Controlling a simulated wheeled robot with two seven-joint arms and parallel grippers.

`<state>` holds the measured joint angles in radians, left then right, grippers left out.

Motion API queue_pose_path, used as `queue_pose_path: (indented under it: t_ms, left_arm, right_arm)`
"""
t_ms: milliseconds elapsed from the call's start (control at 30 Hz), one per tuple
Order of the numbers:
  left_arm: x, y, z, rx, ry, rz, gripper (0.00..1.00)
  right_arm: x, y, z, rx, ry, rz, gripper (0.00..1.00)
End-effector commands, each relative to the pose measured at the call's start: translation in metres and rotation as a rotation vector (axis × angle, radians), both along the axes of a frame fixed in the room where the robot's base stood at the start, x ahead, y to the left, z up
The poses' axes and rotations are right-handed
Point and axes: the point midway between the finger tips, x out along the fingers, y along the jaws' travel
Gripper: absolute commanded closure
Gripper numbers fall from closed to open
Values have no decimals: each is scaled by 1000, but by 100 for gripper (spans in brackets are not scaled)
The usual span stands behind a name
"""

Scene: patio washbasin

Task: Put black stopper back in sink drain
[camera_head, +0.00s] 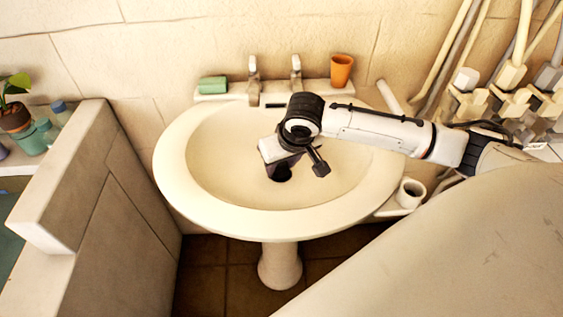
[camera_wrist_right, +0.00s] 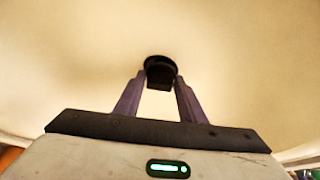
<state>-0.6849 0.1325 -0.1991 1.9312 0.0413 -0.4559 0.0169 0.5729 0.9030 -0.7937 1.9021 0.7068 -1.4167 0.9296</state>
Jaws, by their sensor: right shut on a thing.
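The white sink (camera_head: 220,160) stands against the wall in the head view. My right gripper (camera_head: 279,168) reaches down into the bowl from the right. In the wrist view its two purple fingers (camera_wrist_right: 161,84) are closed on the black stopper (camera_wrist_right: 160,66) at their tips. In the head view a dark round shape (camera_head: 284,175) shows just under the fingertips, near the bowl's middle. I cannot tell there how much is stopper and how much is drain opening. The gripper partly hides this spot. My left gripper is not in view.
A green soap bar (camera_head: 213,84) and an orange cup (camera_head: 341,71) sit on the back ledge beside two taps (camera_head: 254,78). A small white holder (camera_head: 410,193) is at the right of the rim. A low wall (camera_head: 100,200) stands at left.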

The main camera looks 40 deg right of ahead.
Motion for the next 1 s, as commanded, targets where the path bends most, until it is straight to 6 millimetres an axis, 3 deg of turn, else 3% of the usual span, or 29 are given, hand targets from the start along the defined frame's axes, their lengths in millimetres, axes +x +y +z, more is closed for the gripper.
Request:
queue_pose_path:
  t_ms: [667,700,733,1000]
  left_arm:
    - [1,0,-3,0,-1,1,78]
    - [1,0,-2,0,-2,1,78]
    - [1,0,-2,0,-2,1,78]
    - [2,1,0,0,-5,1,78]
  right_arm:
    - [0,0,-12,0,0,0,86]
    - [0,0,-12,0,0,0,62]
    - [0,0,-12,0,0,0,57]
    - [0,0,-11,0,0,0,56]
